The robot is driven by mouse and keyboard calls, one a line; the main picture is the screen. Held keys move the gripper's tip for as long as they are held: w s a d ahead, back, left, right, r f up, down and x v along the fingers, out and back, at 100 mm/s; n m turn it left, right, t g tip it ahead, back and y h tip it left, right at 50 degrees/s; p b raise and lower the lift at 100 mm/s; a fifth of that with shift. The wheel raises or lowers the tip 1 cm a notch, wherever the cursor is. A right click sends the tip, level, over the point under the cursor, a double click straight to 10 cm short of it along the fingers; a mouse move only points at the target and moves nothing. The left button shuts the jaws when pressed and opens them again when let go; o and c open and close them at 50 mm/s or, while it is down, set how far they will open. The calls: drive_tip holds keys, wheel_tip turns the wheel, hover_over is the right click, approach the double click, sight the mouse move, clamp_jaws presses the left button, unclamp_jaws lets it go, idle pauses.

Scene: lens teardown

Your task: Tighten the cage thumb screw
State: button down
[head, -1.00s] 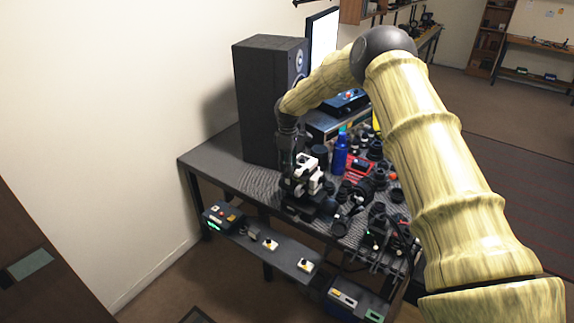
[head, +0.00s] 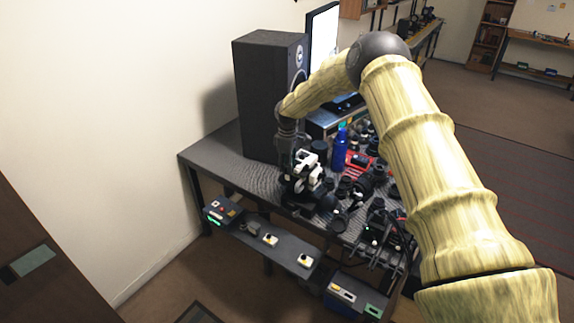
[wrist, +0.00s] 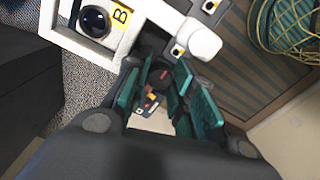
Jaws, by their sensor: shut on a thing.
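The white cage (head: 306,160) stands on the table beside the black speaker, and my gripper (wrist: 164,72) is down against it. In the wrist view the cage's white frame (wrist: 70,40) holds a dark round lens and a yellow label marked B. A white rounded end (wrist: 199,41) of the cage lies just beyond my fingertips. My teal-padded fingers are closed around a small dark part with a red mark, seemingly the cage thumb screw (wrist: 164,75), mostly hidden between them. How far it is turned cannot be seen.
The tall black speaker (head: 262,100) stands close behind my gripper. A blue bottle (head: 340,149) and several dark lens parts crowd the table to the right. A lower shelf (head: 285,252) with switch boxes runs along the front. The table's left end is clear.

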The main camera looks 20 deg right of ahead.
drive_tip(key=m+b, duration=0.3)
drive_tip(key=b, duration=0.1)
drive_tip(key=shift+f+m, duration=0.25)
drive_tip(key=shift+m, duration=0.15)
drive_tip(key=m+b, duration=0.3)
drive_tip(key=m, duration=0.1)
drive_tip(key=shift+r+m, duration=0.15)
drive_tip(key=shift+m, duration=0.15)
drive_tip(key=m+b, duration=0.2)
drive_tip(key=m, duration=0.2)
drive_tip(key=shift+a, duration=0.1)
drive_tip(key=shift+r+m+b, duration=0.1)
drive_tip(key=shift+m+b, duration=0.45)
drive_tip(key=shift+m, duration=2.25)
drive_tip(key=c, duration=1.5)
unclamp_jaws()
